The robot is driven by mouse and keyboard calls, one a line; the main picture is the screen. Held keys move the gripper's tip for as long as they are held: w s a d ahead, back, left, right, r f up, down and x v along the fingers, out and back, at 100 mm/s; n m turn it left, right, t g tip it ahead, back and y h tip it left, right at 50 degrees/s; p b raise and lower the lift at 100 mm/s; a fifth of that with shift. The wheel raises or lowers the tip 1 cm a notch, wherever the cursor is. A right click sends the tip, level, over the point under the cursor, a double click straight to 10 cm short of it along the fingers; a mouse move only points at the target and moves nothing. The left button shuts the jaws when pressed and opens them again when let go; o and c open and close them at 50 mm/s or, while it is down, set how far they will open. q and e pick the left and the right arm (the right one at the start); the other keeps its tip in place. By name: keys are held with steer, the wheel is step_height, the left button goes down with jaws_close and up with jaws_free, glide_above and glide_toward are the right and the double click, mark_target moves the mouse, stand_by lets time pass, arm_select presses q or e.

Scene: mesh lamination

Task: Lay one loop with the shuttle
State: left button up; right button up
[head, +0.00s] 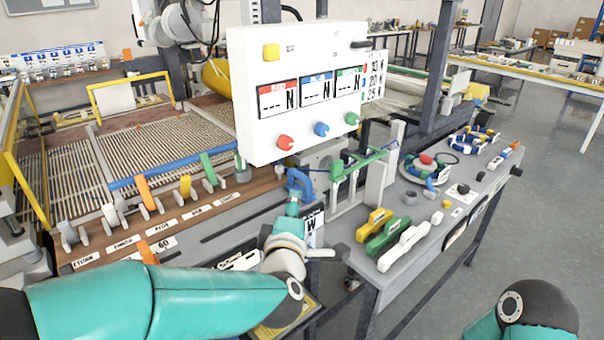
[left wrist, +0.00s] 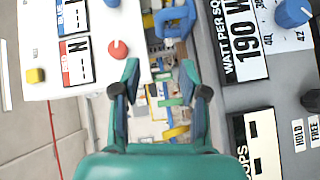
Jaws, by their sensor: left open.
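No part is plainly marked as the shuttle. A blue looped handle (head: 299,182) stands at the right end of the wooden rail, just past my left gripper (head: 293,207). In the left wrist view, my left gripper (left wrist: 160,82) is open with nothing between its fingers, and the blue handle (left wrist: 173,20) shows ahead of and apart from the fingertips. Boat-shaped yellow (head: 374,222), green (head: 388,236) and white (head: 404,246) pieces lie on the right bench. A mesh bed (head: 165,146) fills the left side. My right gripper is out of view; only part of that arm shows at lower right.
A white control box (head: 300,90) with several knobs overhangs the handle closely. Coloured levers, including an orange one (head: 149,193), line the wooden rail. A green-topped frame (head: 362,165) stands right of the handle. A watt display (left wrist: 243,35) and a loops display (left wrist: 258,140) lie beside my left gripper.

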mark_target(301, 180)
arm_select(q)
steer(key=w+p, duration=0.1)
steer(key=w, duration=0.4)
steer(key=w+d+f+p, duration=0.1)
steer(key=w+p, duration=0.1)
steer(key=w, duration=0.3)
steer(key=w+f+p, duration=0.1)
steer(key=w+p, duration=0.1)
steer(key=w, duration=0.3)
steer(key=shift+w+d+f, duration=0.1)
steer(key=shift+w+d, duration=0.1)
steer(key=shift+d, duration=0.05)
steer(key=shift+c, duration=0.3)
jaws_close()
steer(key=shift+f, duration=0.1)
